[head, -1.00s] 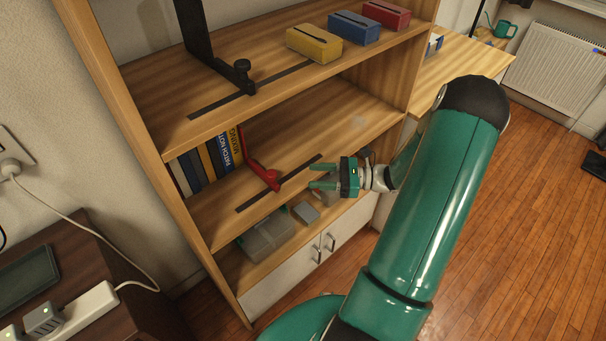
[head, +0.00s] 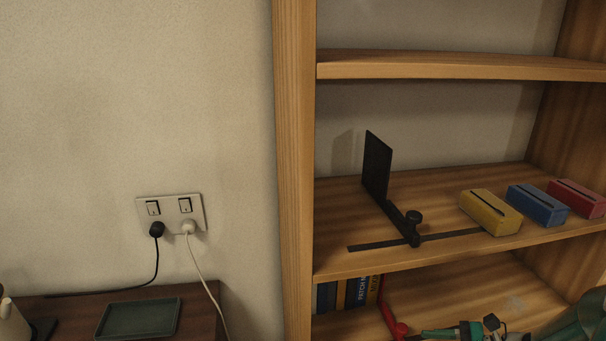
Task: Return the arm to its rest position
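My gripper (head: 438,333) shows only in part at the bottom edge of the head view, right of centre. It is green with a dark and pale wrist behind it, in front of the lower shelf. One green finger shows, pointing left, and the rest is cut off by the frame edge, so I cannot tell whether it is open or shut. Part of my green arm (head: 582,320) shows in the bottom right corner.
The wooden bookcase (head: 294,170) fills the right half. Its middle shelf holds a black sliding bookend (head: 377,165) and yellow (head: 489,212), blue (head: 538,205) and red (head: 577,198) boxes. Books (head: 350,293) and a red bookend (head: 388,312) stand below. A socket (head: 171,213) and tray (head: 138,318) are left.

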